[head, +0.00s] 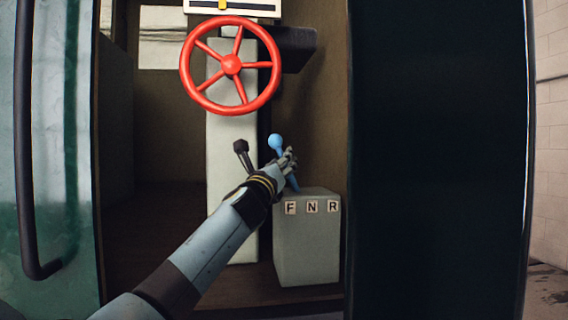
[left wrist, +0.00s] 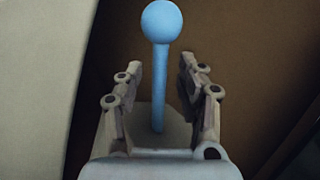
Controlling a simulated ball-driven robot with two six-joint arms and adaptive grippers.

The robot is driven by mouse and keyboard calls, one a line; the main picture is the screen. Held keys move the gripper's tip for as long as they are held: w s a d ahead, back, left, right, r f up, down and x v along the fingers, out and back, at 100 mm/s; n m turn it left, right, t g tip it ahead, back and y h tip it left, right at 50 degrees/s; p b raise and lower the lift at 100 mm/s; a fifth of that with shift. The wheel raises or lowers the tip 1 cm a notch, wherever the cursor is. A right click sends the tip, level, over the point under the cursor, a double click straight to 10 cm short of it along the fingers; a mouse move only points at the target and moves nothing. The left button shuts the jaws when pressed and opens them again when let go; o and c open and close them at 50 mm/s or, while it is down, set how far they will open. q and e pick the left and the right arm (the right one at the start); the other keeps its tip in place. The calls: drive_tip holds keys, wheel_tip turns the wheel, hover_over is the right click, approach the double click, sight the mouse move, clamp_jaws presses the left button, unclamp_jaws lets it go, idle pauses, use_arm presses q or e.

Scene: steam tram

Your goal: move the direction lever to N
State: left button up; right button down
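The direction lever has a light blue ball (head: 275,141) on a blue shaft. It rises from a grey-green box (head: 308,250) marked F, N and R, and leans left toward the F side. My left gripper (head: 288,161) is at the lever's shaft, below the ball, and hides part of it in the head view. In the left wrist view, the ball (left wrist: 160,22) stands beyond the fingers and the shaft (left wrist: 158,90) shows between them. The fingers (left wrist: 163,92) are apart, with gaps beside the shaft. My right gripper is in neither view.
A black-knobbed lever (head: 240,147) stands just left of the blue one. A red handwheel (head: 231,65) is above, in front of a pale column (head: 222,130). A dark panel (head: 437,160) borders the opening on the right, a green panel with a handrail (head: 28,200) on the left.

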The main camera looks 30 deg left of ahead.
use_arm(q)
drive_tip(key=shift+x, duration=1)
drive_tip(key=shift+c, duration=0.4)
clamp_jaws()
drive_tip(key=shift+w+f, duration=0.2)
